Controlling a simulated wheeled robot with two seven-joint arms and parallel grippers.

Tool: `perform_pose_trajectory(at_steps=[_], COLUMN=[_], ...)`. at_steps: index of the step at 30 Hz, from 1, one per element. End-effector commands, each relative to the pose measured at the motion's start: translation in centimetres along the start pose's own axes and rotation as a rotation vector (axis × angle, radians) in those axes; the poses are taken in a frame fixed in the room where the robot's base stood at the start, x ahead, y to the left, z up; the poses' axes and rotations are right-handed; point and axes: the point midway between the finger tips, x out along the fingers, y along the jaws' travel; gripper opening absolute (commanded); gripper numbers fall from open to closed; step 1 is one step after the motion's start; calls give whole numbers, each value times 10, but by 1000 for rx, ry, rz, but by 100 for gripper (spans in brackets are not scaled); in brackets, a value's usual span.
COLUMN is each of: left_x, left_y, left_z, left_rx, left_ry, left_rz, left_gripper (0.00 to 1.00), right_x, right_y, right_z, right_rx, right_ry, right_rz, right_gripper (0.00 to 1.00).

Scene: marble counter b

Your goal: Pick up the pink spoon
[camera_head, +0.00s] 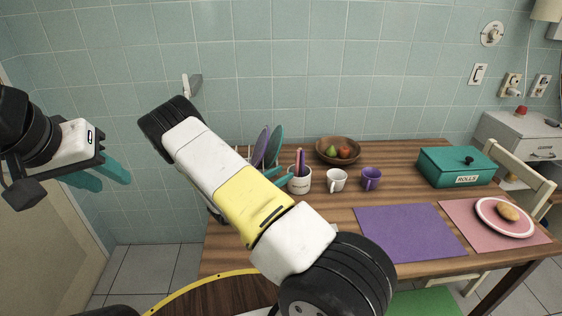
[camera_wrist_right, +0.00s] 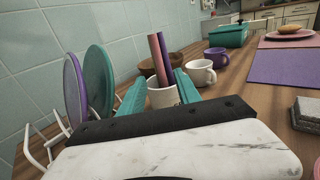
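The pink spoon stands in a white cup on the wooden table, its pink handle (camera_wrist_right: 155,58) leaning beside a purple handle (camera_wrist_right: 164,58). Its lower part is hidden inside the cup (camera_wrist_right: 162,97). The cup (camera_head: 300,185) also shows in the head view, with the handles close together above it. My right gripper (camera_wrist_right: 160,92) is open, its teal fingers apart and pointing toward the cup, which shows between them. Nothing is held in it. In the head view my right arm hides part of that gripper. My left gripper (camera_head: 113,178) is open and empty in the air at the left.
A plate rack with purple (camera_wrist_right: 73,92) and teal plates (camera_wrist_right: 99,82) stands left of the cup. A white mug (camera_head: 337,180), purple mug (camera_head: 371,178) and fruit bowl (camera_head: 325,153) are to its right. A teal box (camera_head: 440,168) and purple mat (camera_head: 400,235) lie further right.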

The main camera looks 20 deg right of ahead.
Motion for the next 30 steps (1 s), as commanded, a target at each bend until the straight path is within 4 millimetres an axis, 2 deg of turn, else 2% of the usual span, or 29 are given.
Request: perform_pose_trajectory(at_steps=[5,13,20,27,30], left_x=[0,0,0,0,0], left_y=[0,0,0,0,0], left_z=[0,0,0,0,0], left_rx=[0,0,0,0,0], left_ry=[0,0,0,0,0], left_rz=[0,0,0,0,0], left_gripper=[36,36,36,36,36], right_x=[16,54,58,58,58], right_y=[-1,-1,-1,-1,-1], right_z=[1,3,3,3,3], right_rx=[1,2,1,1,1], right_ry=[1,1,2,2,2], right_rz=[-2,-4,-2,-2,-2], right_gripper=[40,40,40,0,0])
